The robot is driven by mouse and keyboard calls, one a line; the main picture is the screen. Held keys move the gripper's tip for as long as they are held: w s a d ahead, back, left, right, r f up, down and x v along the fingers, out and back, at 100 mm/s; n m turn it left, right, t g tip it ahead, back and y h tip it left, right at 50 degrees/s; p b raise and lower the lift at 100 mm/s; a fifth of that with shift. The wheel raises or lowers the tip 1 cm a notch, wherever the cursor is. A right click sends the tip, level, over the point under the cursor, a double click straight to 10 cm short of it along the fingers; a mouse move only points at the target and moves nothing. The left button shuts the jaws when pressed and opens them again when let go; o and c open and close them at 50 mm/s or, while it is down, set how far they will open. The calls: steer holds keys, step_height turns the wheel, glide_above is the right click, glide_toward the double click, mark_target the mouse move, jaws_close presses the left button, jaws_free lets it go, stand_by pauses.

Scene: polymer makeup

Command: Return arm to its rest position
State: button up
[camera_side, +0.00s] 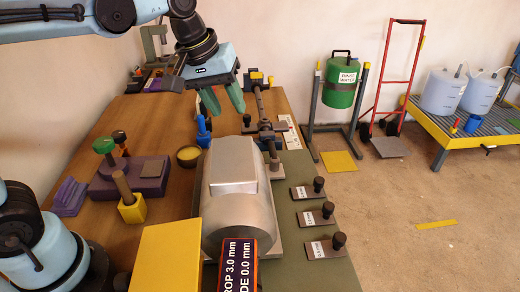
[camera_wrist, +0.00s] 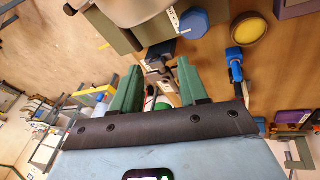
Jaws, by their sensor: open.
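My gripper (camera_side: 222,104) is raised above the far part of the wooden bench (camera_side: 97,208), in the upper middle of the side view. Its two green fingers point down and stand apart, with nothing between them. In the wrist view my gripper (camera_wrist: 156,76) also shows both green fingers spread and empty. My arm reaches in from the upper left of the side view. The grey metal machine (camera_side: 235,225) stands on the bench, nearer the camera than my gripper and clear of it.
Below the gripper are a blue tool (camera_side: 203,130) and a yellow bowl (camera_side: 189,156). A rod fixture (camera_side: 262,105) stands close to its right. Purple blocks (camera_side: 140,178) lie left. A green drum (camera_side: 339,82), a red hand truck (camera_side: 401,65) and open floor lie right of the bench.

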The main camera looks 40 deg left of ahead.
steer(key=s+a+f+m+t+y, duration=0.1)
steer(key=s+a+f+m+t, duration=0.2)
steer(key=s+a+f+m, duration=0.2)
steer(key=shift+s+f+m, duration=0.4)
steer(key=shift+s+f, duration=0.7)
steer(key=shift+s, duration=0.65)
